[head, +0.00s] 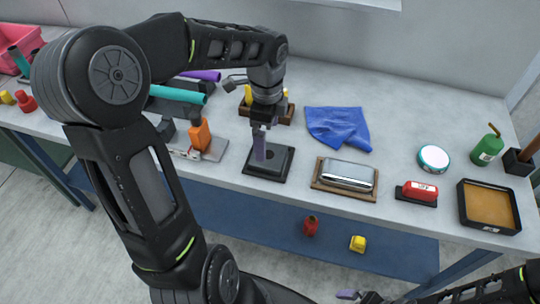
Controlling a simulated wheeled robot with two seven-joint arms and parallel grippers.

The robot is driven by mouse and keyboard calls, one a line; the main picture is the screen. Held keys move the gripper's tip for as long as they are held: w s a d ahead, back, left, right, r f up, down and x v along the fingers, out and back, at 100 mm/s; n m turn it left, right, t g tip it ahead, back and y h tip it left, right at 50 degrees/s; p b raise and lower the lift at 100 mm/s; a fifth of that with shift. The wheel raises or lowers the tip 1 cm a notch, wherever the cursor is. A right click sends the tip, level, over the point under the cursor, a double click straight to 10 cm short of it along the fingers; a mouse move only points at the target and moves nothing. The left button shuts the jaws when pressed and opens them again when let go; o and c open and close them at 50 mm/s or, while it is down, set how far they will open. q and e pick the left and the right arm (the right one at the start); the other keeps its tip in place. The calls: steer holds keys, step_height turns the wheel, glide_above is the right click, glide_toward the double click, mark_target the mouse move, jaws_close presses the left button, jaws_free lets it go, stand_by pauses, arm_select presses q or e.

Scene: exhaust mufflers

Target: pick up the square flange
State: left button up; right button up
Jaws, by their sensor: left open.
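A dark square piece (283,163), which I take for the square flange, lies on the bench left of the middle. It seems to have a thin base and a raised part, but their boundary is hard to make out. My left gripper (260,152) points down over it with its purple-grey fingers open. The fingers hide part of the piece's middle, and I cannot tell whether they touch it. My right gripper (350,295) shows only partly at the bottom edge, and its jaw state is unclear.
Right of the piece are a silver muffler on a wooden board (347,175), a red block (417,191) and a black-rimmed tray (490,229). A blue cloth (338,128) lies behind. An orange part on a grey plate (200,138) stands to the left. The bench's front edge is close.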

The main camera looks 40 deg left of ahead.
mark_target(267, 154)
arm_select(q)
steer(key=shift+f, duration=0.95)
step_height(267, 154, down, 5)
steer(key=shift+f+p, duration=0.1)
steer(key=shift+p, duration=0.45)
steer(key=shift+c, duration=0.3)
steer(key=c, duration=1.9)
